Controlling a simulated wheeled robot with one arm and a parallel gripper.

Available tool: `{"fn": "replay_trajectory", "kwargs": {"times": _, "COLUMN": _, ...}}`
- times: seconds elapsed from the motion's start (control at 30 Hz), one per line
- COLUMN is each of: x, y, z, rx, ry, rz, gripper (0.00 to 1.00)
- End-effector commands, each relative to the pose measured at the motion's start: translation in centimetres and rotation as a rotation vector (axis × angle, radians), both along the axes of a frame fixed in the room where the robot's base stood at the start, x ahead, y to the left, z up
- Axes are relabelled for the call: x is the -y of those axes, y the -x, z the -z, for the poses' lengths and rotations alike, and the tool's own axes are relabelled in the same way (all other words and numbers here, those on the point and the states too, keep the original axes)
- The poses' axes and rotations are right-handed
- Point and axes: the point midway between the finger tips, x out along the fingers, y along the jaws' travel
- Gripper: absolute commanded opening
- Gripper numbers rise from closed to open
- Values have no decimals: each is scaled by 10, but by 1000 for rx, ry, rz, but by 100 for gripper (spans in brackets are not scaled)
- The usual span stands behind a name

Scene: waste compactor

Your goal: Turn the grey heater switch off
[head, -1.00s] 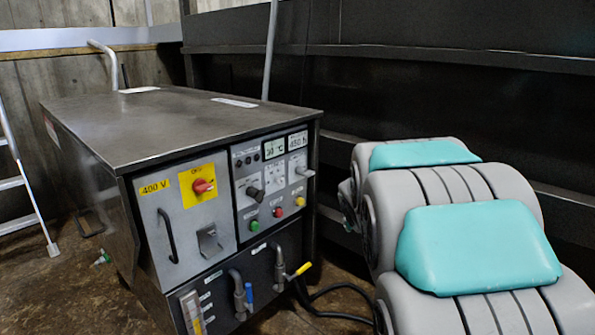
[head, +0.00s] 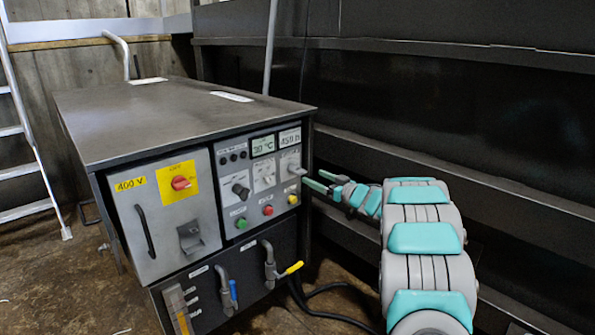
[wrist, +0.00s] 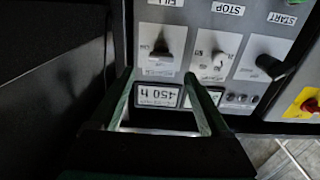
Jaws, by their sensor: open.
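The control panel on the cabinet front carries a grey lever switch (head: 294,169) on a white plate at its right, below the displays. In the wrist view, upside down, this switch (wrist: 160,48) is at the upper left, just beyond the fingertips. A smaller switch (head: 265,182) sits beside it, also in the wrist view (wrist: 217,60). I cannot read which plate says heater. My gripper (head: 321,181) is open and empty at the panel's right edge, its green fingers pointing at the panel. In the wrist view the gripper (wrist: 160,76) frames the hours display (wrist: 158,95), apart from the switch.
A black knob (head: 240,190) is left of the switches. Green (head: 241,223), red (head: 268,210) and yellow (head: 292,199) buttons lie below. A red switch on a yellow plate (head: 180,183) is farther left. Pipes with blue and yellow handles (head: 291,269) stick out lower down. A dark wall (head: 450,110) stands behind.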

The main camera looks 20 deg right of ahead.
Motion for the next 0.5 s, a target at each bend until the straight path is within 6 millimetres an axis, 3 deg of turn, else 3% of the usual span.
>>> {"fn": "replay_trajectory", "kwargs": {"times": 0.27, "x": -7, "y": -15, "z": 2, "rx": 1, "ry": -4, "rz": -10, "gripper": 80}}
{"fn": "replay_trajectory", "kwargs": {"times": 0.5, "x": -21, "y": -50, "z": 2, "rx": 1, "ry": -4, "rz": -11, "gripper": 80}}
